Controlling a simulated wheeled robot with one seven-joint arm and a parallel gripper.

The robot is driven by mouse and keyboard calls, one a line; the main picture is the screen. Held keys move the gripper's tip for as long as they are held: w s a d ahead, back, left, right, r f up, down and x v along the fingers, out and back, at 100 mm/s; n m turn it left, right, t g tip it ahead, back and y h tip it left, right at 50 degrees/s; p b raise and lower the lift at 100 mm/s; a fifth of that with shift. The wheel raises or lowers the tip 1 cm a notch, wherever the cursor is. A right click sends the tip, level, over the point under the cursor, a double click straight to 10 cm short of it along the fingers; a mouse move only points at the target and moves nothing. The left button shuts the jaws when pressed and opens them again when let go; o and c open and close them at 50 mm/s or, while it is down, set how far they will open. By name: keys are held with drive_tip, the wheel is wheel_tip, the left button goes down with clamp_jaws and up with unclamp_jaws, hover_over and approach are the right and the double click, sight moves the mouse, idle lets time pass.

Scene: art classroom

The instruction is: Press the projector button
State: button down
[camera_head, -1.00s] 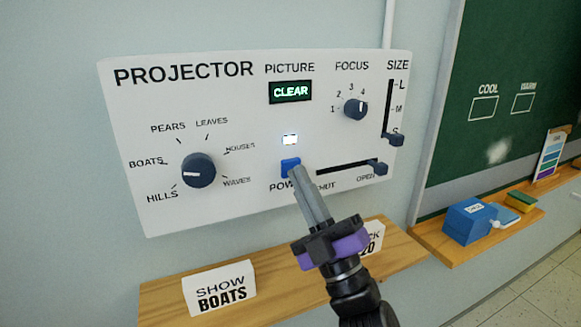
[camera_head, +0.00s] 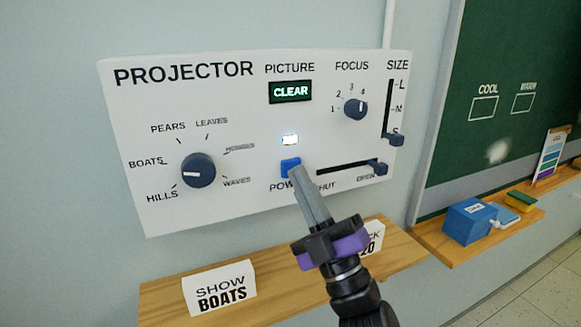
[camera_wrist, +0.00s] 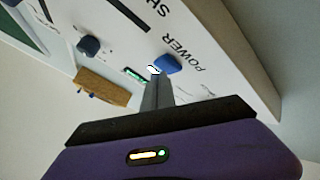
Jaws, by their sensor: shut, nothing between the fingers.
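The white projector panel (camera_head: 240,120) is on the wall. Its blue power button (camera_head: 290,167) sits above the partly hidden POWER label, with a lit white lamp (camera_head: 290,139) just above it. The button also shows in the wrist view (camera_wrist: 167,64). My gripper (camera_head: 299,172) is shut and empty, its fingertips at the lower right edge of the button. I cannot tell whether they touch it. The picture display (camera_head: 290,92) reads CLEAR. The picture dial (camera_head: 198,171) points toward BOATS or HILLS.
The focus knob (camera_head: 355,109), size slider (camera_head: 393,139) and shutter slider (camera_head: 377,168) are right of the button. A wooden shelf (camera_head: 160,298) below bears a SHOW BOATS card (camera_head: 219,289) and another card, partly hidden by my gripper. A green chalkboard (camera_head: 500,60) is at right.

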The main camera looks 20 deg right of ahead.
drive_tip(key=shift+w, duration=0.1)
idle(0.4)
drive_tip(key=shift+w, duration=0.35)
drive_tip(key=shift+s, duration=0.45)
drive_tip(key=s, duration=0.6)
idle(0.6)
idle(0.3)
